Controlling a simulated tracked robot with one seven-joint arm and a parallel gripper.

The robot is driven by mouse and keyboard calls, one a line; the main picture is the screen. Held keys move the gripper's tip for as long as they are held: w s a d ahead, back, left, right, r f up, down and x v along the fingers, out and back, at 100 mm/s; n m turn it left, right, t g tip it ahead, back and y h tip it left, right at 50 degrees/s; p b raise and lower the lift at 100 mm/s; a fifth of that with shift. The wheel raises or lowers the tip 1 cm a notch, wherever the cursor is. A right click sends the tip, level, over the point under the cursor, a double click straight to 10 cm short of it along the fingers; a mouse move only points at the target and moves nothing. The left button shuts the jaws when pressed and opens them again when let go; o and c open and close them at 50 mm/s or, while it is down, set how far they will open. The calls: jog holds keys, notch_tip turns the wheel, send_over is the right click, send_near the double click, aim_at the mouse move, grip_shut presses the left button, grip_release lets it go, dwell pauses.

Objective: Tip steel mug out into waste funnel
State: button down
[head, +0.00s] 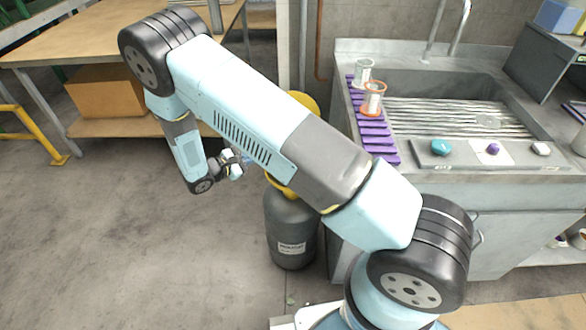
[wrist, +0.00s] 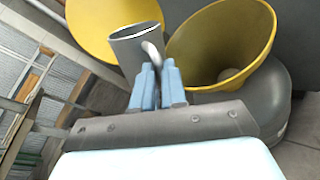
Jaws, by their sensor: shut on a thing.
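The steel mug (wrist: 131,50) shows in the wrist view, its rim toward the picture's top and its handle at the fingers. My gripper (wrist: 160,75) is shut on the mug by the handle side. In the head view my gripper (head: 242,161) is left of the waste drum, and I cannot make out the mug there. The yellow waste funnel (wrist: 245,30) is wide-mouthed, sits on the grey drum (wrist: 283,95), and lies right of the mug in the wrist view. In the head view my arm hides most of the funnel (head: 278,185). The mug's contents are hidden.
A yellow round piece (head: 308,101) shows behind my arm near the drum. A steel sink (head: 450,88) with two cups, one orange-rimmed (head: 373,98), stands at the right. A wooden workbench (head: 75,48) is at the left. The floor left of the drum is clear.

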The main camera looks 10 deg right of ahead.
jog(key=shift+s+d+f+m+t+y+p, duration=0.25)
jog(key=shift+d+m+y+p, duration=0.2)
jog(key=shift+m+y, duration=0.4)
jog(key=shift+s+d+f+m+t+y+p, duration=0.2)
jog(key=shift+s+d+m+y+p, duration=0.25)
jog(key=shift+m, duration=0.7)
jog(key=shift+f+m+t+y+p, duration=0.25)
jog(key=shift+f+m+y+p, duration=0.25)
jog(key=shift+m, duration=0.2)
jog(key=shift+s+d+r, duration=0.15)
jog(key=shift+s+d, duration=0.05)
jog(key=shift+d, duration=0.1)
jog(key=shift+s+d+r+m+y+p, duration=0.3)
jog(key=shift+s+d+m+y+p, duration=0.1)
jog(key=shift+d+m+p, duration=0.3)
jog(key=shift+s+d+f+m+t+y+p, duration=0.1)
jog(key=shift+s+f+m+t+y+p, duration=0.15)
jog(key=shift+f+m+t+p, duration=0.35)
jog(key=shift+d+r+y+p, duration=0.1)
jog(key=shift+r+y+p, duration=0.15)
jog(key=shift+p, duration=0.05)
